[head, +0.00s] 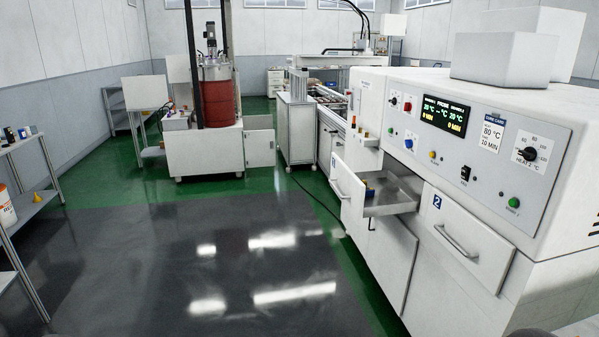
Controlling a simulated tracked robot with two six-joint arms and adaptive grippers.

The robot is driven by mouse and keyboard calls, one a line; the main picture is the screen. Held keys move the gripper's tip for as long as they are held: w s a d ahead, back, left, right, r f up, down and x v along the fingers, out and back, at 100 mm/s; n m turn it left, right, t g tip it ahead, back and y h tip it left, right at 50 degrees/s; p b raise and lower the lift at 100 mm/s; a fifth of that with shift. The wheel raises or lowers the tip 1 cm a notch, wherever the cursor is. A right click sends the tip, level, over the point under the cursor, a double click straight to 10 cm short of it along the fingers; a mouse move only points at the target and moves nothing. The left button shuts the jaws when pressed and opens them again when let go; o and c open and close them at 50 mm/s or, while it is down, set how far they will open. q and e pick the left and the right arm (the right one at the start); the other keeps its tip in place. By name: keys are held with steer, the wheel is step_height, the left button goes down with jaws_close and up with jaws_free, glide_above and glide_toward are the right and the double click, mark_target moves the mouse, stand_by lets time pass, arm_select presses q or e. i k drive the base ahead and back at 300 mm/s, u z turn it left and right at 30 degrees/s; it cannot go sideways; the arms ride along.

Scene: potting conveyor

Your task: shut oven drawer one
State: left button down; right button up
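The oven (480,140) is a long white cabinet on the right with a sloped control panel. Its drawer one (347,190) is pulled out to the left, its white front standing away from the oven face. The drawer's grey metal tray (400,196) shows behind that front, with a small blue and yellow item (370,190) inside near the front. The handle on the drawer's front is seen edge-on and hard to make out. Drawer two (470,250), marked with a blue 2, is flush with the oven face. Neither of my grippers shows.
The dark floor (190,270) left of the oven is clear. A thin cable (318,203) lies on the green strip near the drawer. A cart with a red drum (220,98) stands further back, and a shelf rack (25,240) is at the left edge.

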mark_target(392, 196)
steer(key=i, duration=1.35)
steer(key=z, duration=0.5)
steer(key=i, duration=1.5)
steer(key=z, duration=0.25)
